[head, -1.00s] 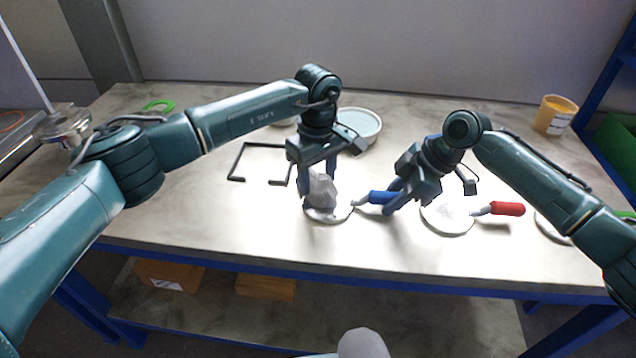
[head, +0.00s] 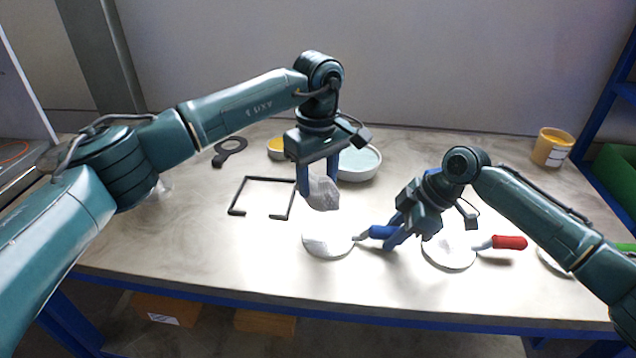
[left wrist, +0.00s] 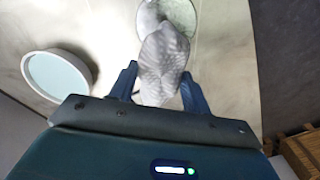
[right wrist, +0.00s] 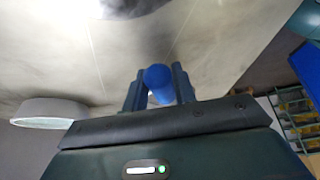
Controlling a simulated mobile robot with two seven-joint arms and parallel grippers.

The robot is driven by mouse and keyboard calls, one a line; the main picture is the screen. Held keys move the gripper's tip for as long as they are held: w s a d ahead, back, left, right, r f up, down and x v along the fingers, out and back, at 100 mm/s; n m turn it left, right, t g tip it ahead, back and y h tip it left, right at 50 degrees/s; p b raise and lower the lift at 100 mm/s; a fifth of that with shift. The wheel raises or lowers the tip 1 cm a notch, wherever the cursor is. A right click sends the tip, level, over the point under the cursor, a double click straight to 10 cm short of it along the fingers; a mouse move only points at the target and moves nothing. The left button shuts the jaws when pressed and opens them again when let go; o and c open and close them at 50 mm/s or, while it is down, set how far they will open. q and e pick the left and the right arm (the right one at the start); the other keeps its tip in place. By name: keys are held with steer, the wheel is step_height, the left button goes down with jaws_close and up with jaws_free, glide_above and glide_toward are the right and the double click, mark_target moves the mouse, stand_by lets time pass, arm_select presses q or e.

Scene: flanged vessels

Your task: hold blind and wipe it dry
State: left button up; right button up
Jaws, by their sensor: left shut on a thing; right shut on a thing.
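A round pale blind (head: 328,242) with a blue handle (head: 379,232) is at the middle front of the table; I cannot tell whether it touches the table. My right gripper (head: 394,234) is shut on the blue handle, which also shows in the right wrist view (right wrist: 158,82). My left gripper (head: 318,184) is shut on a crumpled grey cloth (head: 324,194) and holds it above the far side of the blind, apart from it. In the left wrist view the cloth (left wrist: 163,65) hides part of the blind (left wrist: 182,14). The blind's face shows uneven grey patches.
A second blind (head: 448,252) with a red handle (head: 509,243) lies close to the right. A bowl (head: 360,163), a yellow cup (head: 552,147) and a dark ring tool (head: 230,150) are further back. A black frame (head: 238,196) lies on the left.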

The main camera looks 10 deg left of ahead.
stand_by(0.4)
steer(key=o, duration=0.9)
steer(key=shift+o, duration=0.2)
steer(key=v, duration=1.2)
steer(key=shift+s, duration=0.1)
